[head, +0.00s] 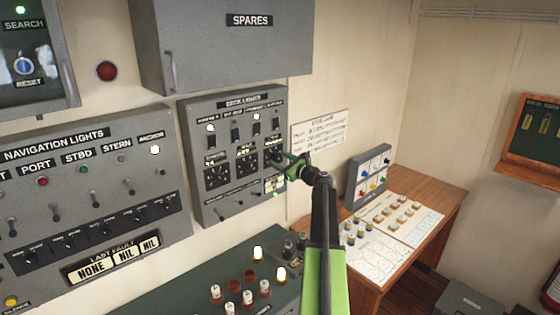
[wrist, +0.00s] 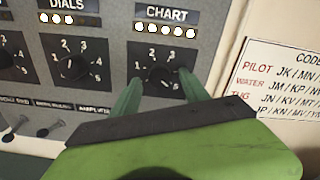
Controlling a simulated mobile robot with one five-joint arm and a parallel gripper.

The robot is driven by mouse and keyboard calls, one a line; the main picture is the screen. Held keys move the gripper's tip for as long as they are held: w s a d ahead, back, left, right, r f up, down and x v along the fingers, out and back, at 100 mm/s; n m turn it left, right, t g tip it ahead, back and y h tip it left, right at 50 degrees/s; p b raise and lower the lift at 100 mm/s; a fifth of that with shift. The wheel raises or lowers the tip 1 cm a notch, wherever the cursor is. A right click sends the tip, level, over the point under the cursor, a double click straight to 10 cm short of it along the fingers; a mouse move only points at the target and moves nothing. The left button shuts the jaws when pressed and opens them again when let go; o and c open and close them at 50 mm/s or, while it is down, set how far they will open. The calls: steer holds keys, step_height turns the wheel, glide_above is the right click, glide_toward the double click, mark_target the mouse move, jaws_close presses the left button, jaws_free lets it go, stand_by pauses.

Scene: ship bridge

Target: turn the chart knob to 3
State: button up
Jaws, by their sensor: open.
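The chart knob (wrist: 161,75) is a dark round knob under the CHART label (wrist: 167,15) in the wrist view. Numbers ring its dial; 1, 2 and 3 show, and the right side is partly covered by a finger. I cannot tell where its pointer stands. A row of several lit lamps (wrist: 165,31) sits between label and dial. My gripper (wrist: 158,79) is open, with one green finger on each side of the knob; I cannot tell whether they touch it. In the head view my gripper (head: 288,164) reaches the right side of the deck lights panel (head: 240,200).
The dials knob (wrist: 74,68) is close on the left, with toggle switches (wrist: 50,129) below. A code card (wrist: 275,80) hangs on the wall to the right.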

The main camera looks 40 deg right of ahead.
steer(key=shift+w, duration=0.2)
steer(key=shift+c, duration=0.2)
jaws_close()
steer(key=shift+d, duration=0.2)
steer(key=shift+a, duration=0.15)
